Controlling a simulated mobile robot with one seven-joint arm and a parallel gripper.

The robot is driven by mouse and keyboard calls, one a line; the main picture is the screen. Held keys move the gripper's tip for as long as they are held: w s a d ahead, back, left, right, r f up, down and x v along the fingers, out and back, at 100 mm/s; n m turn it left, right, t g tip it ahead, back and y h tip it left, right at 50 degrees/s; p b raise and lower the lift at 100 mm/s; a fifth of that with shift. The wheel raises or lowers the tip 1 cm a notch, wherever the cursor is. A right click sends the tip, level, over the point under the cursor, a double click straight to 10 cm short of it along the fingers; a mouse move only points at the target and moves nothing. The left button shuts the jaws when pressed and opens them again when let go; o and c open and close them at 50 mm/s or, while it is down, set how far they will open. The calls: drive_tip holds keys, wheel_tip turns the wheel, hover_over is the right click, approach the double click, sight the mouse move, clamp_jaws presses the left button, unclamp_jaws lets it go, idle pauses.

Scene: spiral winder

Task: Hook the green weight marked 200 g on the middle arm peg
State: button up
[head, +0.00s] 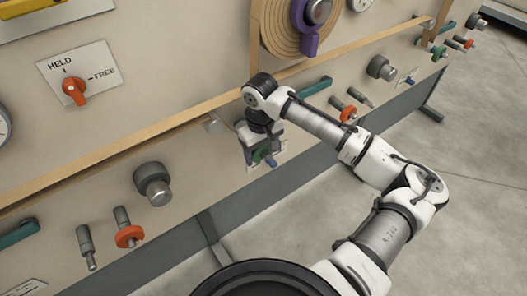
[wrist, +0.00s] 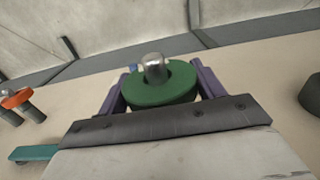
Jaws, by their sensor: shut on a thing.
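My gripper (wrist: 158,92) is shut on a green ring-shaped weight (wrist: 180,92), held between its purple fingers in the wrist view. A rounded metal peg end (wrist: 154,66) shows in the weight's hole; I cannot tell how far the weight sits along it. No 200 g marking is readable. In the head view, my gripper (head: 262,154) is close to the panel below the wooden strip, and a sliver of the green weight (head: 258,156) shows there, the rest hidden. I cannot tell which peg is the middle arm peg.
The wooden strip (head: 120,146) runs along the panel. Grey knobs (head: 153,183), an orange weight on a peg (head: 129,236) and a teal bar (head: 18,234) stick out below it. A wooden spiral disc with a purple arm (head: 304,32) is above. Another green weight (head: 439,53) is far right.

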drive_tip(key=shift+w, duration=0.2)
drive_tip(key=o, duration=1.3)
drive_tip(key=shift+a, duration=0.15)
drive_tip(key=shift+r, duration=0.1)
